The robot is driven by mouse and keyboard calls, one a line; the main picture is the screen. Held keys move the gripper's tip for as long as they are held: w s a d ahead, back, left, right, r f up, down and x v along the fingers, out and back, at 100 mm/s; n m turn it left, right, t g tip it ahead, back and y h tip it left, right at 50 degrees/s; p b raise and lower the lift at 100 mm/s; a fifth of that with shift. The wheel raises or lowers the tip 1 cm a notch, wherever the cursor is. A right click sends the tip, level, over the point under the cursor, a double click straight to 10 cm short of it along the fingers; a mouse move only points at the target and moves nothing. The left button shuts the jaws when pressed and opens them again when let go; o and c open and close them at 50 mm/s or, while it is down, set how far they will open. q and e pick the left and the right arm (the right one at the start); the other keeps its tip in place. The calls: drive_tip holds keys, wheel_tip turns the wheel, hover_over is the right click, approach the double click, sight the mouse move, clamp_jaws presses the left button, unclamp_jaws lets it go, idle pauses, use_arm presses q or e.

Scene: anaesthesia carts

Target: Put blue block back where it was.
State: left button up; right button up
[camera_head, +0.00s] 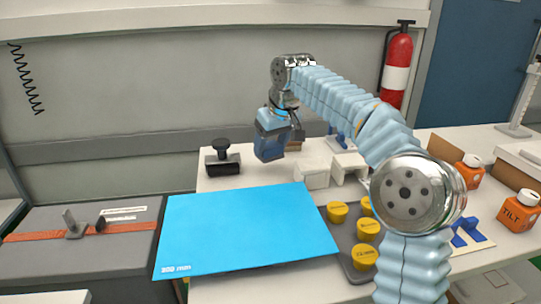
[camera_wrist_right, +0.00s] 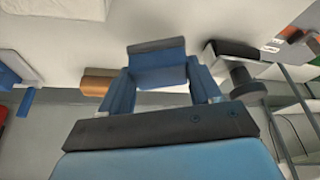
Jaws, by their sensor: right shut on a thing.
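My right gripper (camera_head: 268,148) hangs in the air above the back of the white table, behind the bright blue mat. In the right wrist view, its two fingers (camera_wrist_right: 163,90) are closed on a blue block (camera_wrist_right: 160,72) with a dark edge. In the head view I cannot clearly separate the block from the blue gripper. My left gripper is not in view.
A black knobbed object (camera_head: 223,160) stands left of the gripper. White open holders (camera_head: 312,176) stand to its right. The blue mat (camera_head: 245,230) lies in front, clear on top. Yellow-topped pots (camera_head: 366,229) sit on a dark tray. Orange bottles (camera_head: 518,212) stand far right.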

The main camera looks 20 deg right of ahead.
sight(273, 147)
drive_tip(key=shift+w+d+f, duration=0.1)
drive_tip(key=shift+w+f, duration=0.1)
drive_tip(key=shift+f, duration=0.8)
drive_tip(key=shift+w+f, duration=0.15)
drive_tip(key=shift+f, duration=0.8)
drive_tip(key=o, duration=1)
drive_tip(key=shift+f, duration=0.1)
drive_tip(key=shift+r, duration=0.35)
drive_tip(key=v, duration=1.1)
drive_tip(key=shift+s+r, duration=0.15)
drive_tip(key=shift+r, duration=0.15)
